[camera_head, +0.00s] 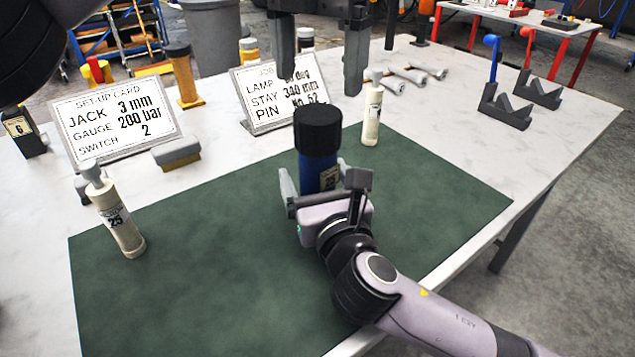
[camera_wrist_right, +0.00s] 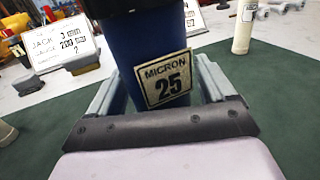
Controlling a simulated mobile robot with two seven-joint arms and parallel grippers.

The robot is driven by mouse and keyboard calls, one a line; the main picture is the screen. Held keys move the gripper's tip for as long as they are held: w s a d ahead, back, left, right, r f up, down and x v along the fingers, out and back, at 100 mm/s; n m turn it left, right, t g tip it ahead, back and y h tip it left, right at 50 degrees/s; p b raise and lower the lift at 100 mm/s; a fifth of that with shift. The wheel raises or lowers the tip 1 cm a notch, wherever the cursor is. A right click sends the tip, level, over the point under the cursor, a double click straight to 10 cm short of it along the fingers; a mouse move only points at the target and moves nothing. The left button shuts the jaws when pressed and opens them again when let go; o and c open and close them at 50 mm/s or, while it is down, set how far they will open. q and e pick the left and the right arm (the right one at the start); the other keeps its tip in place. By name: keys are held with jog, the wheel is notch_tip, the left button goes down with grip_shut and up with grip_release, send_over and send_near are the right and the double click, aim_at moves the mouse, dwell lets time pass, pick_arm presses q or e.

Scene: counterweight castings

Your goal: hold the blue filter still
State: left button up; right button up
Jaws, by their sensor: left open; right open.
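The blue filter (camera_head: 314,172) stands upright on the green mat (camera_head: 430,200), with a black ribbed cap on top. In the right wrist view the blue filter (camera_wrist_right: 150,60) fills the middle and its label reads MICRON 25. My right gripper (camera_head: 313,180) is open, one finger on each side of the filter's body; I cannot tell whether either finger touches it. My left gripper (camera_head: 319,78) is open and points down above and behind the black cap, apart from it and empty.
Pale bottles stand at the mat's left (camera_head: 119,220) and back edge (camera_head: 372,115). The mat's right and front left are clear.

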jog(key=shift+w+a, duration=0.2)
jog(key=shift+w, duration=0.35)
grip_shut()
pick_arm(q)
jog(key=shift+m, duration=0.3)
